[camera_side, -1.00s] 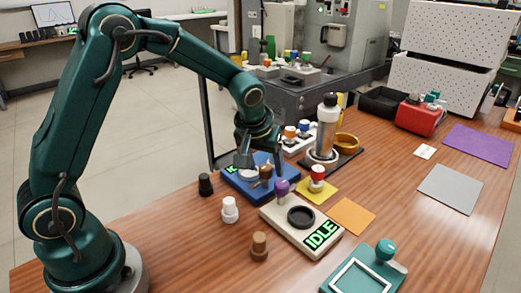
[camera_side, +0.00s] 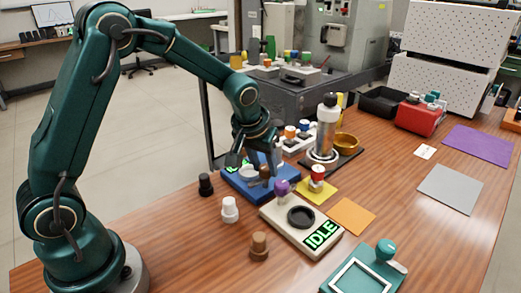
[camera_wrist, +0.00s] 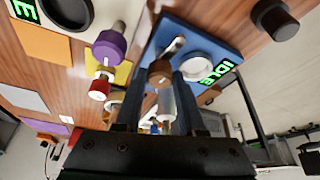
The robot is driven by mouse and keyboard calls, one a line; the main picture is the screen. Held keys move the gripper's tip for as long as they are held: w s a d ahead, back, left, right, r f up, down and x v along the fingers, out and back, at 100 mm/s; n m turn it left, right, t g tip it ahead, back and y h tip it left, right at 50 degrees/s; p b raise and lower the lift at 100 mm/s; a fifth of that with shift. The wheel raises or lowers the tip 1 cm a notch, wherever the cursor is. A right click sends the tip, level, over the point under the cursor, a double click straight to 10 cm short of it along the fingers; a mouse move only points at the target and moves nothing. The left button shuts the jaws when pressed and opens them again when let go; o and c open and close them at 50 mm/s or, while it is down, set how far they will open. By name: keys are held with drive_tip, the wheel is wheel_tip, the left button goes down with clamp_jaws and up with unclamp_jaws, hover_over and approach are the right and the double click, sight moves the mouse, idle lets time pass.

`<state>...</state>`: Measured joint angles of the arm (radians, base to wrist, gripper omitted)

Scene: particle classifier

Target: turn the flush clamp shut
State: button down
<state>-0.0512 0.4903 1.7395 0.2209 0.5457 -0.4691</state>
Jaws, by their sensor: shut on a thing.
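A blue unit (camera_side: 236,192) stands on the wooden table, with a white round dish (camera_wrist: 200,68), a brown knob (camera_wrist: 160,72), a small grey lever (camera_wrist: 174,46) and a green IDLE display (camera_wrist: 214,73). The brown knob appears to be the flush clamp's handle, though no label shows this. My gripper (camera_wrist: 159,88) is shut on the brown knob, with one finger on each side. In the side view my gripper (camera_side: 260,168) reaches down over the blue unit and partly hides the knob and display.
A red-topped white piece (camera_side: 317,178) sits on a yellow mat. A silver bottle (camera_side: 327,125) rises just behind. Black (camera_side: 205,184) and white (camera_side: 229,209) pegs stand left.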

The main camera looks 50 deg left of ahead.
drive_tip(key=m, duration=0.2)
drive_tip(key=m+h, duration=0.1)
drive_tip(key=shift+a+m+h, duration=0.15)
drive_tip(key=shift+m+h, duration=0.15)
drive_tip(key=shift+m, duration=0.1)
drive_tip(key=m+h, duration=0.1)
drive_tip(key=m, duration=0.3)
drive_tip(key=shift+a+h, duration=0.15)
drive_tip(key=shift+h, duration=0.25)
drive_tip(key=m+g+h, duration=0.1)
drive_tip(key=m, duration=0.4)
drive_tip(key=shift+w+a, duration=0.1)
drive_tip(key=shift+m+g+h, duration=0.5)
drive_tip(key=shift+m+g, duration=0.2)
drive_tip(key=shift+m, duration=1.1)
drive_tip(key=c, duration=0.5)
unclamp_jaws()
drive_tip(key=v, duration=0.5)
drive_tip(key=shift+a, duration=0.15)
